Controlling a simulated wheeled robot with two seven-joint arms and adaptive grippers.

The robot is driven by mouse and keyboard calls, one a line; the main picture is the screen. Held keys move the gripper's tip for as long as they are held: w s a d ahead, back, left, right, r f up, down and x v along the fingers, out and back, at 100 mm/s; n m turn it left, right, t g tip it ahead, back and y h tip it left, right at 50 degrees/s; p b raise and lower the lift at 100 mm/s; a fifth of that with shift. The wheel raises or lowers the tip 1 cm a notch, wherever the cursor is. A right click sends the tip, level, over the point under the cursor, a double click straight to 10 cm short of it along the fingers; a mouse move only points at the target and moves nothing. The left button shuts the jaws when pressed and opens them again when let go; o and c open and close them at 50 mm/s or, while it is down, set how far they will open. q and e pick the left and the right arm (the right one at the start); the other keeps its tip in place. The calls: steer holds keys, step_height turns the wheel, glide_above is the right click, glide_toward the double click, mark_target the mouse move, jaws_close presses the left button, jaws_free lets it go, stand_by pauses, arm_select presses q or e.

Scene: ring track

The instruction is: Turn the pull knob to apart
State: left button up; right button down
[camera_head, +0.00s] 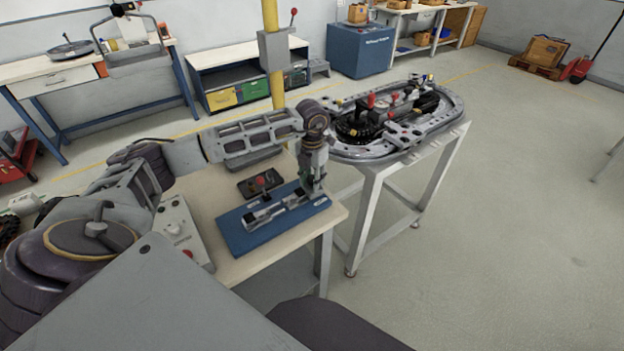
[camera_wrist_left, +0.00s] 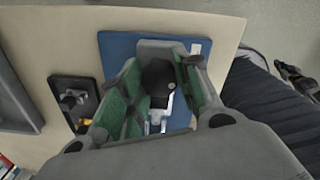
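A blue board (camera_head: 236,236) lies on the wooden-topped table, with a metal slide fixture (camera_head: 272,210) along it. My left gripper (camera_head: 317,188) points down over the right end of this board. In the left wrist view, a round black knob (camera_wrist_left: 158,78) on the fixture sits between the gripper's green-padded fingers (camera_wrist_left: 158,95). The fingers look spread, with gaps beside the knob; contact cannot be made out. In the head view the gripper hides the knob. The blue board also shows in the wrist view (camera_wrist_left: 117,50). My right gripper is out of view.
A dark plate with a red-topped lever (camera_head: 262,183) lies behind the board. A grey control box (camera_head: 180,232) stands to its left. An oval ring track (camera_head: 385,152) on a metal stand is close on the right. Open floor lies right of that.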

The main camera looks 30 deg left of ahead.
mark_target(312, 178)
arm_select(q)
steer(key=o, duration=0.5)
steer(key=shift+r, duration=6)
